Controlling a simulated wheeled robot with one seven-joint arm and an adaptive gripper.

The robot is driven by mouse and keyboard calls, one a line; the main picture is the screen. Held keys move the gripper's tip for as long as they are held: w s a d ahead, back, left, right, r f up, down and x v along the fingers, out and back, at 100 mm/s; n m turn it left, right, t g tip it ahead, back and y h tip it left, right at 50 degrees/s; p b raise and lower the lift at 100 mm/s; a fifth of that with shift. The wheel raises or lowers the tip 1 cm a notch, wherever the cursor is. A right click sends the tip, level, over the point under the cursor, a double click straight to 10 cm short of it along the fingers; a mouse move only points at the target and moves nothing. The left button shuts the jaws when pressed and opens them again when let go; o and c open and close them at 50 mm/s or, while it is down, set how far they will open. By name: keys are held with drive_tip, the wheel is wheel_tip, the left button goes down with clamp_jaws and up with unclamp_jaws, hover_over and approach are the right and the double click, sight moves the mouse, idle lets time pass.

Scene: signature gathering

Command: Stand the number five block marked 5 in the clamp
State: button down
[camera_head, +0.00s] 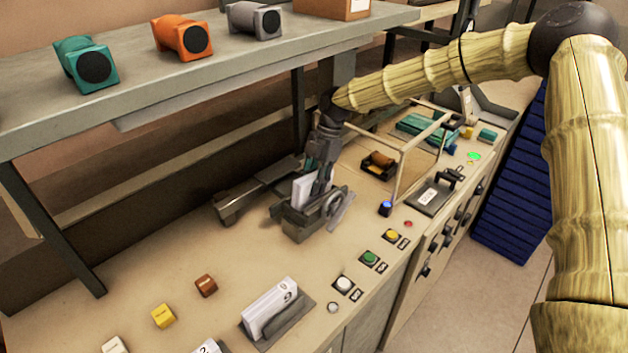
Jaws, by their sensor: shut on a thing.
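My gripper (320,177) points down over the grey clamp (298,222) on the bench, at the picture's middle. It is shut on a white block (302,190), which stands upright between the clamp's jaws. The block's mark is not readable from here, and its lower part is hidden by the clamp. I cannot tell whether the clamp's jaws press on it.
Another white block (270,308) stands in a dark holder at the front. Yellow (163,315) and brown (206,285) small blocks lie left of it. Buttons, including a green one (370,257), line the bench's right edge. A framed box (412,160) stands behind, and a shelf (200,80) overhangs the left.

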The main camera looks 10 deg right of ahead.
drive_tip(key=shift+s+f, duration=0.15)
drive_tip(key=shift+f, duration=0.4)
idle(0.4)
drive_tip(key=c, duration=1.1)
unclamp_jaws()
drive_tip(key=shift+a+f+b, duration=0.1)
drive_tip(key=shift+f+b, duration=0.05)
drive_tip(key=shift+b, duration=0.15)
